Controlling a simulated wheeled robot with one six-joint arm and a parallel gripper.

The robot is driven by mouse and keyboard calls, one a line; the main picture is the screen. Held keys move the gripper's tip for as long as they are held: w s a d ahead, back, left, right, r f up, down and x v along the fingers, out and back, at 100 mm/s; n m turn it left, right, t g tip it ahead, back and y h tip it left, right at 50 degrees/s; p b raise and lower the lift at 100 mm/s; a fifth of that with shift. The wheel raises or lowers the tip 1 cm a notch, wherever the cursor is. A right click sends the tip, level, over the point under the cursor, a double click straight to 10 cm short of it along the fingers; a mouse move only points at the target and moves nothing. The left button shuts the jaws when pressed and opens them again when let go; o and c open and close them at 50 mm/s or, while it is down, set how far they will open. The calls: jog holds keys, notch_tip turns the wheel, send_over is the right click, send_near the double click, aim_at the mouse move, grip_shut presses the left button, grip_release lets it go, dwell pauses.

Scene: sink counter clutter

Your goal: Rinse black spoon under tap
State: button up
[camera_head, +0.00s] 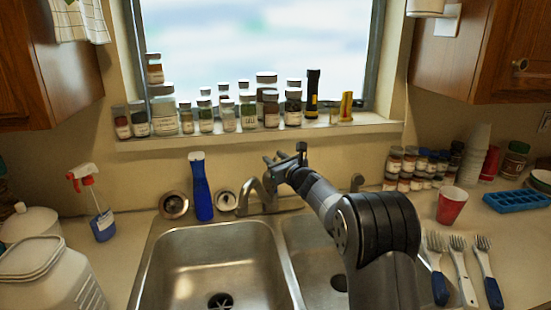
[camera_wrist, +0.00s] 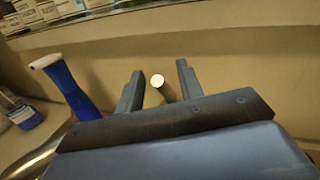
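I cannot make out a black spoon in either view. The metal tap (camera_head: 258,192) stands behind the divider of the double sink, its spout curving over the left basin. My gripper (camera_head: 284,161) is above and just behind the tap, in front of the wall below the window. In the wrist view my gripper (camera_wrist: 158,84) is open, with its two fingers spread. A short post with a pale round end (camera_wrist: 158,80) shows between the fingers, with gaps on both sides. It may be the tap's lever; I cannot tell for sure.
The left basin (camera_head: 215,262) is empty; my arm covers part of the right basin (camera_head: 310,250). A blue bottle (camera_head: 202,190) stands left of the tap. Jars line the windowsill (camera_head: 250,132).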

jog(key=shift+c, duration=0.2)
grip_shut()
dwell(0.4)
